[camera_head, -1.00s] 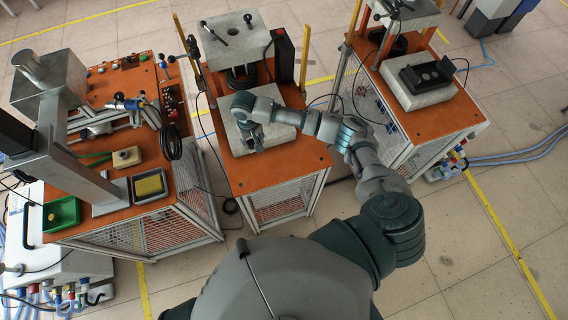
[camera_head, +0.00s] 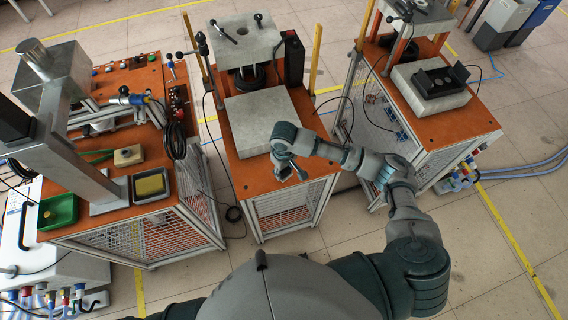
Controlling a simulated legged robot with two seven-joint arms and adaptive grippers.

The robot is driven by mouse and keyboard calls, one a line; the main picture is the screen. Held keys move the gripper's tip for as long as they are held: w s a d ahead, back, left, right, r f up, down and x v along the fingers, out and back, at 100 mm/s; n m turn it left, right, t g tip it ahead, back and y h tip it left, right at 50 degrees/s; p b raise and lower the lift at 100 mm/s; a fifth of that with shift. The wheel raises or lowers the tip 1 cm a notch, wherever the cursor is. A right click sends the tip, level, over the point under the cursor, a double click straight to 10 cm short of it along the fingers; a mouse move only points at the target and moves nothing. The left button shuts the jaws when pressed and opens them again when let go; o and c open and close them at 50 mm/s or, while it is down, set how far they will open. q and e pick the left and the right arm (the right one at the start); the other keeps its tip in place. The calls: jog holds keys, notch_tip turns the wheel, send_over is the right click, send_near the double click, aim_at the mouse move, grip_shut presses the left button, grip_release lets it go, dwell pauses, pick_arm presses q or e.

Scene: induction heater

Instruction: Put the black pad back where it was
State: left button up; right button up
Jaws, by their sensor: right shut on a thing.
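My right gripper (camera_head: 289,170) is bent down over the front part of the middle orange table, just in front of a bare light-grey block (camera_head: 262,118). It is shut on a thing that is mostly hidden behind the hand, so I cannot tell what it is. No separate black pad shows clearly on the middle table. A flat black fixture (camera_head: 437,82) with raised ends sits on the grey block (camera_head: 428,101) of the right table, well away from my gripper. My left gripper is not in view.
A press with a grey plate (camera_head: 245,38) and a black ring (camera_head: 249,76) stands behind the middle block. The left table (camera_head: 105,212) holds a green tray (camera_head: 58,212), a grey tray (camera_head: 151,186) and a metal column. Floor gaps separate the tables.

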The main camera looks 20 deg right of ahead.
jog(key=w, duration=0.1)
jog(key=w+d, duration=0.1)
jog(key=w, duration=0.2)
jog(key=shift+w+d+f, duration=0.1)
jog(key=shift+d+f, duration=0.1)
jog(key=shift+f, duration=0.2)
notch_tip(320, 180, down, 3)
jog(key=shift+f, duration=0.1)
jog(key=o, duration=1)
notch_tip(320, 180, up, 12)
jog(key=shift+r, duration=0.1)
